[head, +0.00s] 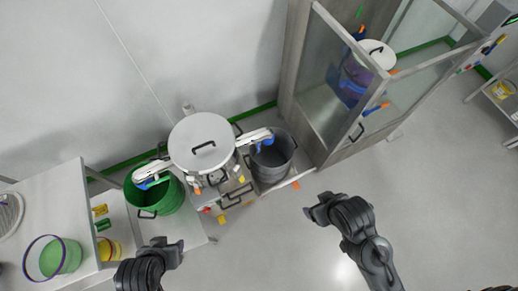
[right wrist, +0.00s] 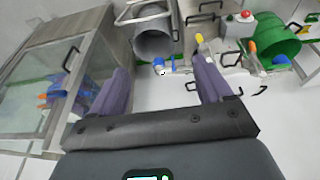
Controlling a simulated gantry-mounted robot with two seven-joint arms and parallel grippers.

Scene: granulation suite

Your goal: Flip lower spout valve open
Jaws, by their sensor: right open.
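A vessel with a round white lid (head: 203,142) stands at the back with a white spout on each side. The left spout ends in a blue valve piece (head: 152,182) at a green bucket (head: 160,208). The right spout carries a blue valve piece (head: 266,141) at a grey bucket (head: 272,165). I cannot tell which is the lower valve or how it is set. My right gripper (head: 320,209) is in front of the grey bucket, apart from it. In the right wrist view its purple fingers (right wrist: 161,70) are spread and empty. My left gripper (head: 175,252) is low at the left, its jaws unclear.
A glazed cabinet (head: 318,100) stands right of the grey bucket, with a lidded purple vessel (head: 362,66) behind its glass. A white table (head: 40,210) at left holds a green tub (head: 62,258). Black handles and coloured tags sit below the lid. The floor at right is open.

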